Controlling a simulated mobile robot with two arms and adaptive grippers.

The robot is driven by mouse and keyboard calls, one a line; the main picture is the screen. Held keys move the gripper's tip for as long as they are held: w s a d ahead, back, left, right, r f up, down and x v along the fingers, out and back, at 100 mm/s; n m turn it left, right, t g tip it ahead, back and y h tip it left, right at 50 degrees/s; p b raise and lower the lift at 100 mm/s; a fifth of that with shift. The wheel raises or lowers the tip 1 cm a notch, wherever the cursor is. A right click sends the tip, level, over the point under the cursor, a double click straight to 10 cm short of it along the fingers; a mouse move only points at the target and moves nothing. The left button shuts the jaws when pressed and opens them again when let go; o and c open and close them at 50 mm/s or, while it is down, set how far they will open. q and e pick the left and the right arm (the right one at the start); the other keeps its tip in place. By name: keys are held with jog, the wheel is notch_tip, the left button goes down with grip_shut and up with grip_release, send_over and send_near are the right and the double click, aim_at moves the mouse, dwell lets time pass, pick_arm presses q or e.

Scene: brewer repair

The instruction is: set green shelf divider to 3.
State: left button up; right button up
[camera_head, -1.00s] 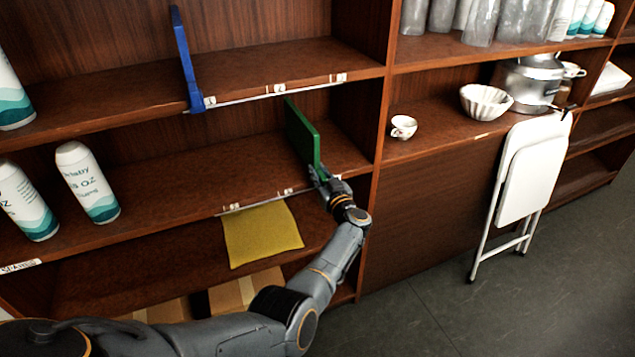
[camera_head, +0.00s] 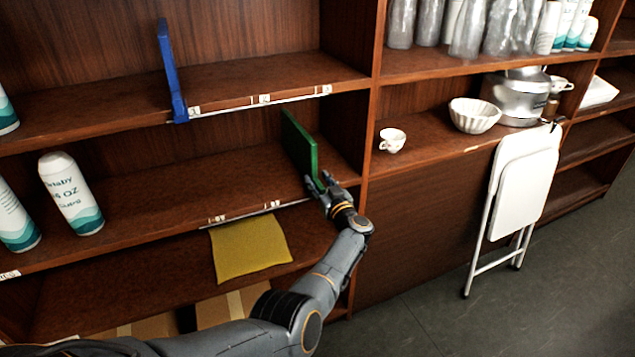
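The green shelf divider (camera_head: 299,146) stands upright on the middle shelf of the left bay, near that shelf's right end. My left gripper (camera_head: 319,182) is at the divider's lower front corner, at the shelf's front edge. Its fingers look spread apart; I cannot tell whether they touch the divider. A label strip (camera_head: 240,214) runs along the shelf edge, with two small marks showing to the left of the divider. The strip's right end is hidden behind my gripper. My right gripper is not in view.
A blue divider (camera_head: 173,75) stands on the shelf above. White and teal bottles (camera_head: 70,192) stand at the left. A yellow cloth (camera_head: 248,248) lies below. A wooden post (camera_head: 364,130) bounds the bay on the right. A folded white chair (camera_head: 522,185) leans farther right.

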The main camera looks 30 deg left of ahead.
pick_arm(q)
jog(key=shift+s+a, duration=0.1)
jog(key=shift+r, duration=0.5)
notch_tip(320, 180, up, 9)
jog(key=shift+f, duration=0.1)
dwell(0.4)
